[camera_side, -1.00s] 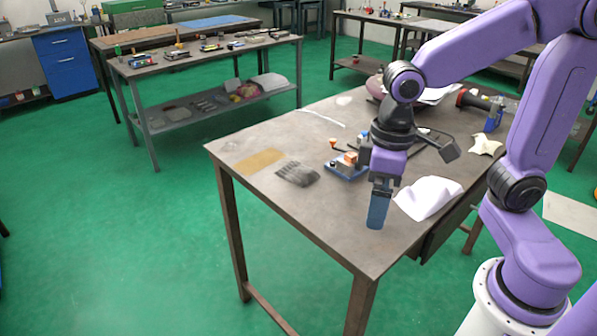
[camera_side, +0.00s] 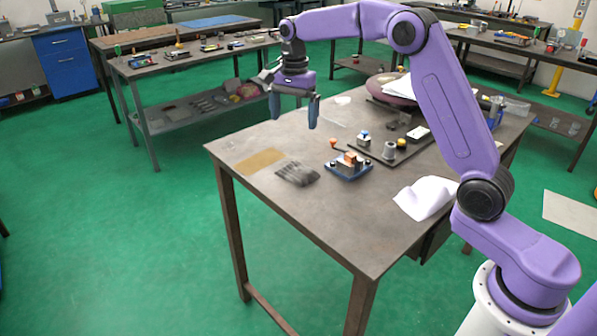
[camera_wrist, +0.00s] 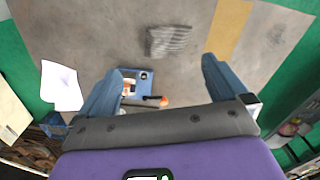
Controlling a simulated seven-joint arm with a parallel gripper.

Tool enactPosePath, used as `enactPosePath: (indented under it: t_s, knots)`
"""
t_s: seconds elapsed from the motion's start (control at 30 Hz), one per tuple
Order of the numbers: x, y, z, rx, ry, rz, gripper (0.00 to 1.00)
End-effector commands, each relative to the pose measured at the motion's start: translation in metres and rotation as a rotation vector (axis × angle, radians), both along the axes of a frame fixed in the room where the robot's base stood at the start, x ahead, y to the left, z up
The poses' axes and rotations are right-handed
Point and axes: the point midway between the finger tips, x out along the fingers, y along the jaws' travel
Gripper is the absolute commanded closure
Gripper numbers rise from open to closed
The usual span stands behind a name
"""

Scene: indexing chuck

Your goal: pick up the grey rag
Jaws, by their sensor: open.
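The grey rag (camera_side: 297,173) lies crumpled and streaked on the table near its left edge, beside a tan strip. In the wrist view the rag (camera_wrist: 169,41) shows ahead of the fingers, between their lines. My gripper (camera_side: 294,118) is open and empty, with two blue fingers pointing down, raised above the far left part of the table. In the wrist view its fingers (camera_wrist: 162,75) stand wide apart. The gripper does not touch the rag, and nothing hides the rag.
A blue fixture (camera_side: 348,166) with an orange part stands right of the rag. A dark tray (camera_side: 400,152) with small parts lies behind it. A white cloth (camera_side: 427,197) lies near the right edge. The tan strip (camera_side: 259,161) is flat. The table's front left is clear.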

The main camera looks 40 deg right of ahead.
Motion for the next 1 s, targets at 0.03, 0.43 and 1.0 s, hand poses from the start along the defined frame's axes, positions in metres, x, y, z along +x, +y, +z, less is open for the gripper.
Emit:
enactPosePath:
  t_s: [0.03,0.43,1.0]
  knots:
    - [0.009,-0.011,-0.003,0.000,0.001,-0.070,0.00]
    - [0.025,-0.042,-0.023,-0.001,0.007,-0.269,0.00]
    - [0.025,-0.043,-0.121,0.000,0.005,-0.266,0.00]
